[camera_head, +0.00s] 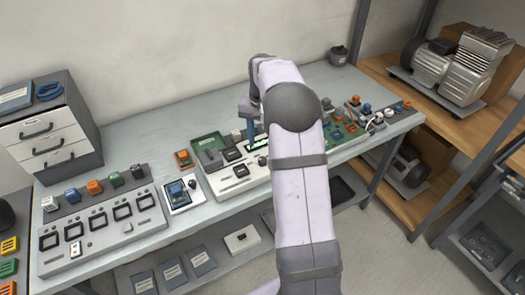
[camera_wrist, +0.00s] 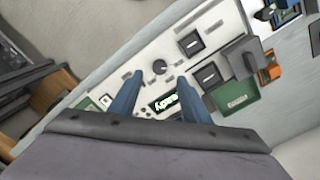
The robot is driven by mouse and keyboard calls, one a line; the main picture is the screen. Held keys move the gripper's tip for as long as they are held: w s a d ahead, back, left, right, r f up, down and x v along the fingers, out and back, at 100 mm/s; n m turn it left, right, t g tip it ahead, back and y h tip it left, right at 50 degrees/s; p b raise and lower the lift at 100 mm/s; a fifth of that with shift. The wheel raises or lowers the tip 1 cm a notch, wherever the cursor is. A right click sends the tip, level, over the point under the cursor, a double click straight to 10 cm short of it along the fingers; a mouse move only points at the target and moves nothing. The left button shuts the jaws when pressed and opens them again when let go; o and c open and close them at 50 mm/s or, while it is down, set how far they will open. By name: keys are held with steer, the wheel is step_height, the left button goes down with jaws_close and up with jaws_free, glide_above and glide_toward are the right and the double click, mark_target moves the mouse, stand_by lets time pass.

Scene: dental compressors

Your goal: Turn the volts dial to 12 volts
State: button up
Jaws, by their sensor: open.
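A white instrument panel (camera_wrist: 142,78) lies on the bench under my gripper; it also shows in the head view (camera_head: 226,186). A small round black dial (camera_wrist: 160,67) sits on it, the likely volts dial, though its markings are too small to read. My gripper (camera_wrist: 160,79) is open, its two blue fingers on either side of the dial in the wrist view, with nothing between them. I cannot tell how high above the panel they are. In the head view my gripper (camera_head: 249,132) points down over the panel, and my arm hides part of it. A green-lit display (camera_wrist: 165,101) shows text upside down.
Black square switches (camera_wrist: 190,43) sit close to the dial. Left on the bench are a grey switch unit (camera_head: 100,232) and a drawer cabinet (camera_head: 45,130). A compressor (camera_head: 460,65) stands on the right shelf.

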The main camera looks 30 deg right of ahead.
mark_target(263, 159)
steer(key=shift+d+f+p, duration=0.1)
steer(key=shift+f+p, duration=1)
steer(key=shift+f, duration=2.55)
steer(key=shift+c, duration=0.5)
steer(key=c, duration=0.9)
